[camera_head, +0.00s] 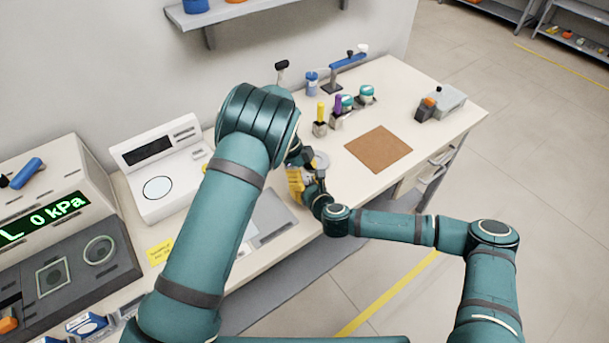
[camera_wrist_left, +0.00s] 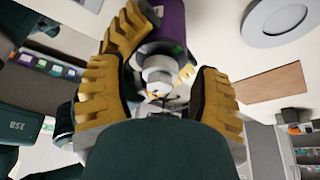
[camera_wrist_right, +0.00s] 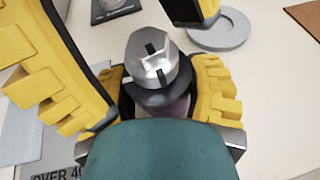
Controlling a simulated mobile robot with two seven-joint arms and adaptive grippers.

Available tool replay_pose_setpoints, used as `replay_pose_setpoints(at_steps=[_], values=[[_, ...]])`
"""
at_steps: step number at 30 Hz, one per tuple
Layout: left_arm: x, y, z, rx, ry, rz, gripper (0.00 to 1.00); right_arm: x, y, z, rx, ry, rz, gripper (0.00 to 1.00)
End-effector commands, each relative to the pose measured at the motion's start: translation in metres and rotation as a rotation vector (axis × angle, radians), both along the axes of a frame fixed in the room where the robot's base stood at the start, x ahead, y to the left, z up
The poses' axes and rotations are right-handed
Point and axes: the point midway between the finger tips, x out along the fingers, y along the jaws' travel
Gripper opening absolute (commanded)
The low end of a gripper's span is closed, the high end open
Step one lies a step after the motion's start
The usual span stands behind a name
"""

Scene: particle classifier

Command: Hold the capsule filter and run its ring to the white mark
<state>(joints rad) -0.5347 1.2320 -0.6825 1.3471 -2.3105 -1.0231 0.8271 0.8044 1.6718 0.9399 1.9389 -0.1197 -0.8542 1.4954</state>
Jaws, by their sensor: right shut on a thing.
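The capsule filter (camera_wrist_right: 158,62) has a silver hex-shaped end with a dark slot, a dark ring (camera_wrist_right: 155,96) below it and a purplish body lower down. My right gripper (camera_wrist_right: 162,82) is shut on the filter, one yellow finger at each side. In the head view, the arms mostly hide the filter.
A grey round disc (camera_wrist_right: 221,30) lies on the bench near the grippers. A brown mat (camera_head: 379,149) lies right of it. Small holders with yellow and purple items (camera_head: 338,106) stand behind. A white instrument (camera_head: 168,203) and a pressure display unit (camera_head: 60,225) stand at left.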

Motion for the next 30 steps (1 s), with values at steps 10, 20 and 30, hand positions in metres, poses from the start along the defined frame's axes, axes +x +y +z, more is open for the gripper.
replay_pose_setpoints(at_steps=[10,20,30], values=[[-0.0001,0.0000,0.0002,0.000,0.000,0.000,0.00,0.0001,0.0002,0.0004,0.001,-0.001,0.001,0.10],[0.0004,-0.0005,0.0000,0.001,-0.001,-0.056,0.00,0.0000,0.0004,0.0005,0.001,-0.001,0.001,0.10],[0.0011,-0.0017,-0.0007,0.001,0.000,-0.301,0.00,0.0000,0.0005,0.0006,0.000,-0.001,0.001,0.10]])
